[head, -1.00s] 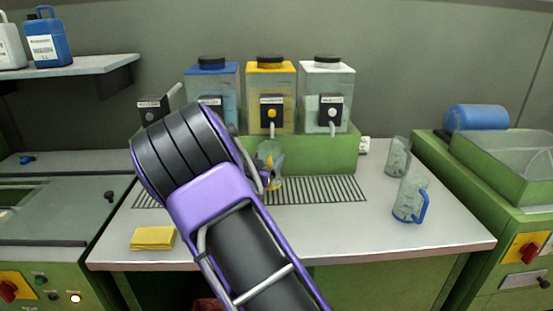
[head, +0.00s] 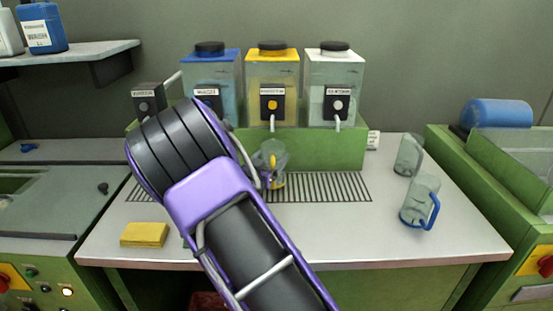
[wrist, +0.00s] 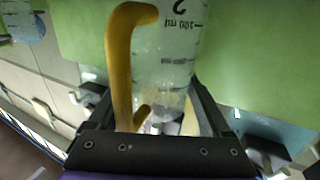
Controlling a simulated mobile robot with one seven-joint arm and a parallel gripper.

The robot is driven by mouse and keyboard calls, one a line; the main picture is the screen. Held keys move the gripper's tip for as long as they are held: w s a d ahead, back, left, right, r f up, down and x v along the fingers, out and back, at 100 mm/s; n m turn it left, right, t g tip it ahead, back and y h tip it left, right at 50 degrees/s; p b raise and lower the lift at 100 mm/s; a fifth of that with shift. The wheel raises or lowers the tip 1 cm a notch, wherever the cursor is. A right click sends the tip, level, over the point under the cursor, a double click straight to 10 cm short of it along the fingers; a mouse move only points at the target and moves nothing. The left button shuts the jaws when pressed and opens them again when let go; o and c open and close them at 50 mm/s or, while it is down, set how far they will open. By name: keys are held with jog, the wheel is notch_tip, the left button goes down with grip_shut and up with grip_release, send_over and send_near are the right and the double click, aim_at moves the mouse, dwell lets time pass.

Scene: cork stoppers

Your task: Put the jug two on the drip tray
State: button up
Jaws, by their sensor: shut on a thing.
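The jug two (head: 274,166) is clear, with a yellow handle and a "2" beside measuring marks. In the wrist view the jug (wrist: 178,62) stands between the two fingers, its yellow handle (wrist: 120,60) to the left. My gripper (wrist: 160,112) is shut on it. In the head view my arm partly hides the gripper. The drip tray (head: 325,187) is a dark slotted grille in the worktop. The jug is upright over the tray's middle part, below the yellow-lidded dispenser; I cannot tell whether its base touches the slots.
Blue, yellow (head: 272,85) and white (head: 335,85) dispensers with taps stand on a green block behind the tray. Two other clear jugs, one with a blue handle (head: 421,203), stand at the right. The worktop's front right is clear.

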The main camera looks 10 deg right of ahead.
aim_at(269, 163)
jog(key=shift+f, duration=0.3)
jog(key=shift+f, duration=0.2)
jog(key=o, duration=1.2)
jog(key=shift+r, duration=0.15)
jog(key=shift+r, duration=0.3)
jog(key=v, duration=0.7)
jog(key=shift+s+a+f, duration=0.15)
jog(key=shift+s+f, duration=0.05)
jog(key=shift+f, duration=0.05)
